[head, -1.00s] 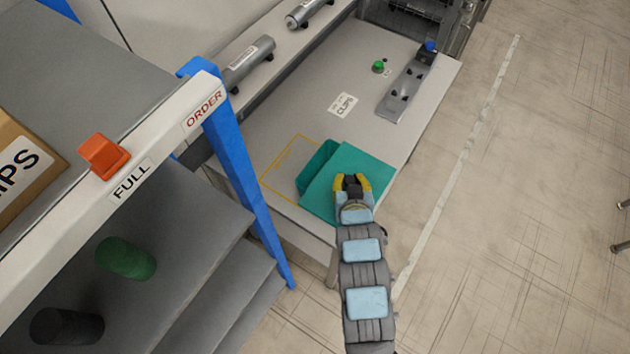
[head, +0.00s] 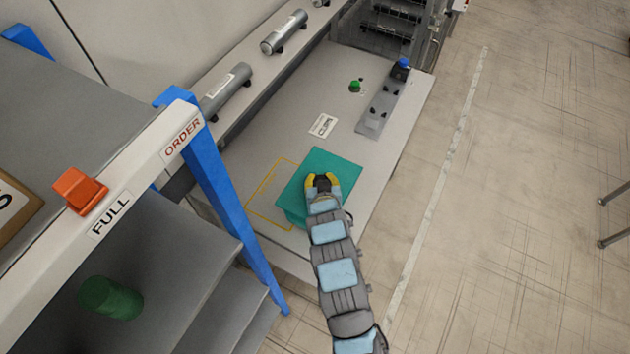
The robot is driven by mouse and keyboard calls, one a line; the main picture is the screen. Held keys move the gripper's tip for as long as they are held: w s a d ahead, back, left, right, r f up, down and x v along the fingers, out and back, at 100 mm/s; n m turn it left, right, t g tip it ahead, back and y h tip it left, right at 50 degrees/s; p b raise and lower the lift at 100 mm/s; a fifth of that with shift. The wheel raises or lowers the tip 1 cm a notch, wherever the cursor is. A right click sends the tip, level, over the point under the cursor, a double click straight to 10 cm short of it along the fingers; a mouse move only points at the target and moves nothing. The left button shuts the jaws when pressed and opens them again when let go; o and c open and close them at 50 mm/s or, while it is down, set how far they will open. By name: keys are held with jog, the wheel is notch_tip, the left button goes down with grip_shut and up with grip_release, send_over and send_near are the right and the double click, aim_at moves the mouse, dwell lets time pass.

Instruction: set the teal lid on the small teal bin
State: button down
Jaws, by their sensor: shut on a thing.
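The teal lid (head: 335,162) is a flat square panel at the front of the light bench. It lies over the small teal bin (head: 291,215), of which only a strip of wall shows at the lower left. The lid looks roughly lined up with the bin; I cannot tell whether it rests fully on the rim. My gripper (head: 322,182), with yellow fingers, is shut on the lid near its middle. The lid and gripper hide the bin's opening.
A yellow outline (head: 268,190) is marked on the bench left of the bin. A label (head: 322,125), a green button (head: 355,86) and a grey bracket (head: 378,110) with a blue knob lie behind. A blue post (head: 215,175) and shelf rack stand at left.

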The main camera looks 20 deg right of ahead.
jog(key=w+f+p, duration=0.2)
jog(key=w+f, duration=0.2)
jog(key=f, duration=0.4)
dwell(0.5)
jog(key=shift+w+f, duration=0.1)
jog(key=shift+f, duration=0.55)
jog(key=c, duration=1)
grip_release()
jog(key=shift+o, duration=0.2)
jog(key=shift+r, duration=0.1)
jog(key=shift+r+b+v, duration=0.15)
jog(key=shift+b+v, duration=0.3)
jog(key=shift+v, duration=2.65)
jog(key=shift+r+b+v, duration=0.15)
jog(key=shift+b+v, duration=0.3)
jog(key=shift+v, duration=2.65)
